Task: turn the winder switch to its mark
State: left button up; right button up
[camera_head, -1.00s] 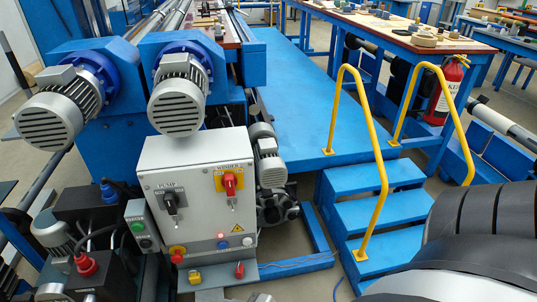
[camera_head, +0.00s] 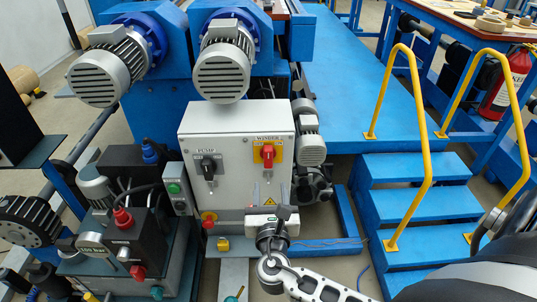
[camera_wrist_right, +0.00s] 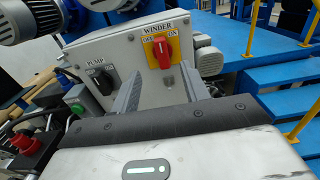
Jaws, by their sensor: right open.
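The winder switch (camera_head: 268,155) is a red knob on a yellow plate, under a "WINDER" label on the front of a light grey control box (camera_head: 230,135). It also shows in the right wrist view (camera_wrist_right: 162,52), with "ON" readable to its right. The knob looks about upright. My right gripper (camera_head: 269,200) is in front of the box, below the switch. In the right wrist view its two fingers (camera_wrist_right: 163,88) are apart with nothing between them, and the switch lies beyond and above them. My left gripper is not in view.
The black pump switch (camera_head: 208,167) is left of the winder switch on the same box. A green-button box (camera_head: 174,188) is at the box's left side. Motors (camera_head: 222,72) are above. Blue steps (camera_head: 415,200) with yellow rails stand to the right.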

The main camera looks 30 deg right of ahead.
aim_at(268, 154)
jog(key=x, duration=1.3)
jog(key=shift+w+d+b, duration=0.15)
jog(key=shift+w+b, duration=0.15)
jog(key=shift+b, duration=0.05)
jog(key=c, duration=1)
